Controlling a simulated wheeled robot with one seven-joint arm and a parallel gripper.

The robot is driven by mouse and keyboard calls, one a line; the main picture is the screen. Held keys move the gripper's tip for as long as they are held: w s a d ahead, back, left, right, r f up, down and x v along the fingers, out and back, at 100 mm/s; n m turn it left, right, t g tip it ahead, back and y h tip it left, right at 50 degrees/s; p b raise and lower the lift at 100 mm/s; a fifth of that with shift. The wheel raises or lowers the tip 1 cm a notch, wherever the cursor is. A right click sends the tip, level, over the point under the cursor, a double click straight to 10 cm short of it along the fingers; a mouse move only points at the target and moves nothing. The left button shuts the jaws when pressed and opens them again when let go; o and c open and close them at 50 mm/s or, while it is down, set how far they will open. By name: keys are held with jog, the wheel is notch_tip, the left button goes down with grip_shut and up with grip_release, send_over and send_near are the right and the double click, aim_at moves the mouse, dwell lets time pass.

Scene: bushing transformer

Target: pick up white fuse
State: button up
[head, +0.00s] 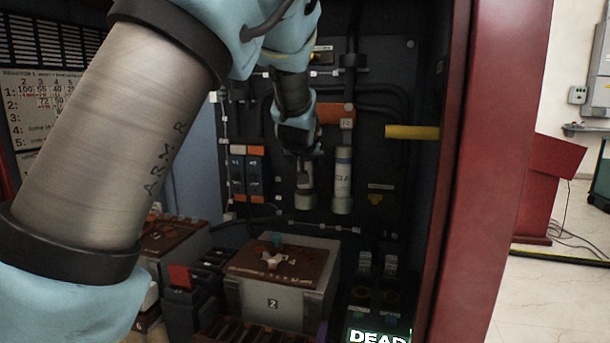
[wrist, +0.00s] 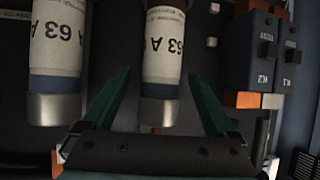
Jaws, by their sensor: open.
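Two white fuses with silver end caps, dark blue bands and "63 A" print hang side by side in the cabinet. The right one in the head view (head: 343,172) is the left one in the wrist view (wrist: 58,45). The other white fuse (wrist: 162,50) is between my gripper's two teal fingers (wrist: 160,78). Its lower end shows in the head view (head: 305,190) below my gripper (head: 300,150), which hides its upper part. My gripper is open, with a visible gap on both sides of this fuse.
Orange-topped breakers (head: 246,172) are just left of the fuses. A yellow bar (head: 412,132) sticks out at the right, near the red cabinet edge (head: 468,170). A grey block with a brown top (head: 280,300) stands below. Black cables run behind and above.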

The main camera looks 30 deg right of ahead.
grip_shut()
dwell(0.8)
